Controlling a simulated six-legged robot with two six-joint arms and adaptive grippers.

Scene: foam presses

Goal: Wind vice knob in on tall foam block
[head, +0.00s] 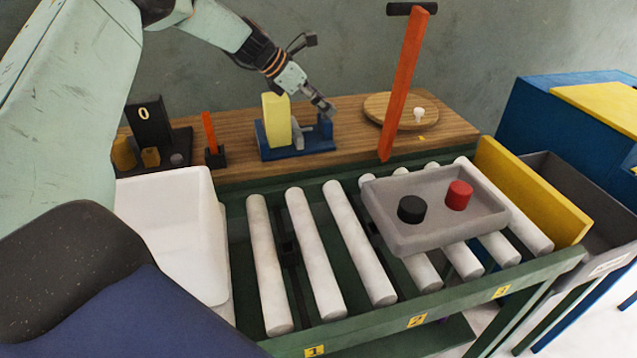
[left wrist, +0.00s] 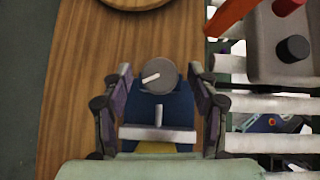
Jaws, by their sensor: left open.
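The tall foam block (head: 276,121) is pale yellow and stands upright in the blue vice (head: 307,149) on the wooden bench. The vice's grey moving jaw (head: 297,136) is at the block's right side; I cannot tell if they touch. In the left wrist view the jaw (left wrist: 157,134) is a pale bar with a sliver of foam (left wrist: 157,147) below it. The round grey vice knob (left wrist: 158,77) has a white line, tilted from level. My left gripper (head: 323,106) is open at the knob, with one finger on each side (left wrist: 160,76). My right gripper is not in view.
A round wooden board (head: 378,108) with a white knob lies right of the vice. An orange bar (head: 404,80) rises at the bench's front edge. A black stand (head: 150,125) marked 0 is at left. A grey tray (head: 430,238) with black and red cylinders sits on the rollers.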

